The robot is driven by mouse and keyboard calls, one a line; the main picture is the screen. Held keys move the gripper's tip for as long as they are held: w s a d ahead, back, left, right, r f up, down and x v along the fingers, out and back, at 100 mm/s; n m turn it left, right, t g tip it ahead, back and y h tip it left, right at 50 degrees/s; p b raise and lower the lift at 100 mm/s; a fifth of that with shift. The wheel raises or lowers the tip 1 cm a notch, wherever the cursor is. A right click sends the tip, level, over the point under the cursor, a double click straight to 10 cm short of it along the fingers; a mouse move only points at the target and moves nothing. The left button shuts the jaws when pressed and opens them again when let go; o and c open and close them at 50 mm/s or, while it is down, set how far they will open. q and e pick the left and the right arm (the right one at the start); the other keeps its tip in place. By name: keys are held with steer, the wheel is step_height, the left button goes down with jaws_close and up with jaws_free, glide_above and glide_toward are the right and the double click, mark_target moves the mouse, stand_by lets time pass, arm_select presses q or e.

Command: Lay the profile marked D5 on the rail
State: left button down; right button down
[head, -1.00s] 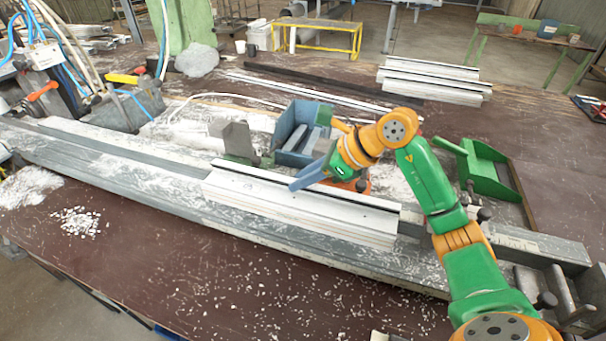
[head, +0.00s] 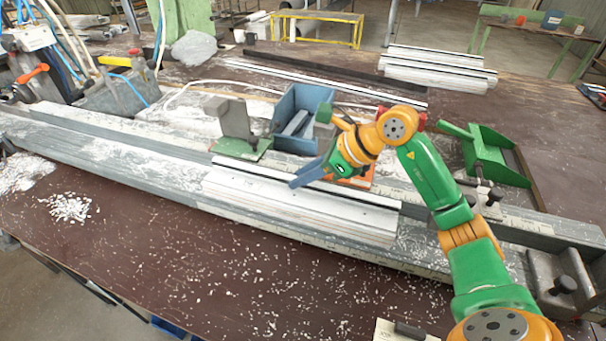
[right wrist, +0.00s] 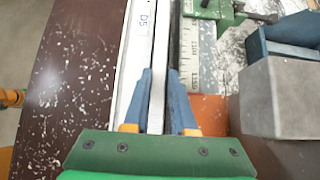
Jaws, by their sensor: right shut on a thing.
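The white profile marked D5 (right wrist: 143,22) shows its label in the right wrist view. In the head view this long white profile (head: 290,212) lies lengthwise over the grey rail (head: 110,160), close to the rail's front side. I cannot tell whether it touches the rail or hangs just above it. My right gripper (head: 293,184) is shut on the profile's upright rib. Its two blue fingers (right wrist: 158,85) stand on both sides of the rib in the wrist view. My left gripper is not in view.
A green stop (head: 240,148) and a blue bin (head: 300,117) stand behind the profile. More white profiles (head: 440,68) lie stacked at the back. White chips (head: 70,207) lie on the brown table, whose front part is mostly free.

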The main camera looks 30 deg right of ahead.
steer(key=shift+f, duration=0.1)
steer(key=c, duration=1)
jaws_free()
steer(key=shift+c, duration=0.2)
steer(key=o, duration=0.4)
steer(key=shift+s+a, duration=0.1)
steer(key=shift+a, duration=0.05)
